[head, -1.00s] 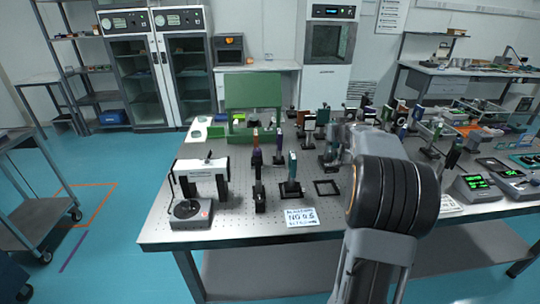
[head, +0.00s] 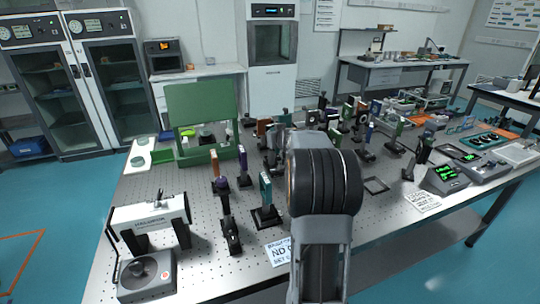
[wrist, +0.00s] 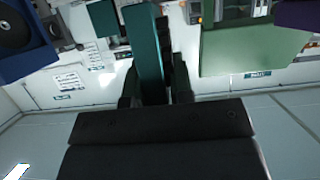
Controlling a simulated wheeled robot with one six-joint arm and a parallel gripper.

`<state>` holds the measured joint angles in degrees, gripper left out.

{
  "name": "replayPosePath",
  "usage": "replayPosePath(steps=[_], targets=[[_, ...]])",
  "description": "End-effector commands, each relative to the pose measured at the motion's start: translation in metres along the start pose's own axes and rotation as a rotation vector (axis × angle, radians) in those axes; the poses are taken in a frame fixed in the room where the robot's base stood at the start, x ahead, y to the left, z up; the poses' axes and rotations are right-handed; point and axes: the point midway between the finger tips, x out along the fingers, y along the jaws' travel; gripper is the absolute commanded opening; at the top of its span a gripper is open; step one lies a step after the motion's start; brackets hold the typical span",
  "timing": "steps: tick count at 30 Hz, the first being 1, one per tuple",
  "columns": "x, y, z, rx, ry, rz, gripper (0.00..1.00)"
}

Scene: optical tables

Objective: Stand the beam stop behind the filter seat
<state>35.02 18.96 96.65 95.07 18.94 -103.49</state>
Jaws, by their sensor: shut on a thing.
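In the wrist view, my gripper (wrist: 155,88) is shut on a dark upright piece with a long teal side (wrist: 150,50), which I take to be the beam stop. The wrist picture looks upside down. In the head view, my arm's black wrist hides the gripper and the held piece. A teal plate on a black base (head: 267,214) stands on the table just left of my arm, beside an ND card (head: 279,252). I cannot tell surely which part is the filter seat.
A white instrument (head: 150,218) with a grey box (head: 147,276) stands at the front left. A green panel (head: 201,115) rises behind. Several post-mounted optics crowd the table beyond my arm. Meters (head: 447,177) stand at right. Bare perforated tabletop (head: 185,185) shows at left.

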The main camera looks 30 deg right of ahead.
Motion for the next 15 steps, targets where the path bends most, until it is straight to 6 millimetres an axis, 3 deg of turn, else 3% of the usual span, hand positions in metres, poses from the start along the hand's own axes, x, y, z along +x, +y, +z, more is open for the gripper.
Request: replayPosePath(steps=[15], targets=[[0.017, 0.001, 0.040, 0.001, 0.004, 0.002, 0.00]])
